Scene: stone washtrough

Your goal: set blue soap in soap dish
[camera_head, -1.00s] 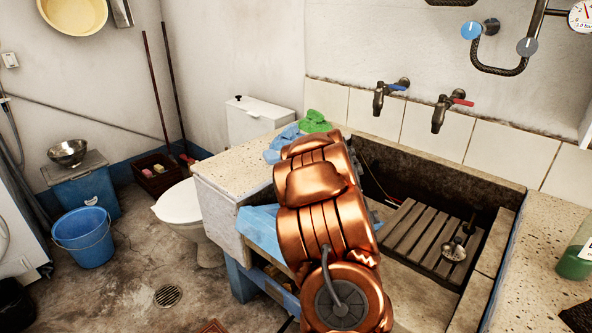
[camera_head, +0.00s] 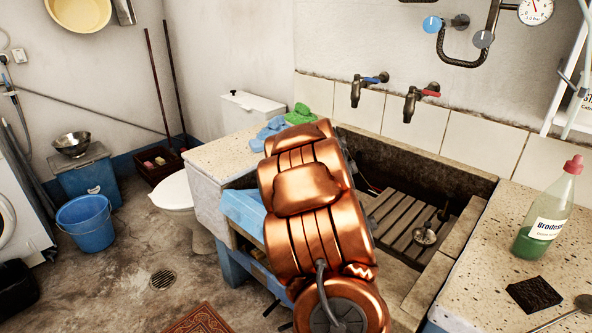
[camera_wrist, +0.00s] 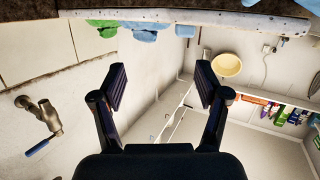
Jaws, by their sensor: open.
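I cannot make out a blue soap or a soap dish for certain in either view. My gripper (camera_wrist: 161,86) is open in the wrist view, with nothing between its two dark pads. In the head view my copper-coloured arm covers the middle of the trough and hides the gripper. Folded blue cloth (camera_head: 267,130) and green cloth (camera_head: 300,114) lie at the back of the left stone counter. They also show at the top of the upside-down wrist view. A small blue thing (camera_wrist: 186,31) there is too small to name.
The stone trough (camera_head: 440,170) holds a wooden slatted rack (camera_head: 392,220) with a metal utensil on it. Two taps (camera_head: 411,103) are above. The right counter (camera_head: 490,235) carries a green bottle (camera_head: 546,215), a dark pad (camera_head: 534,294) and a metal utensil (camera_head: 575,308).

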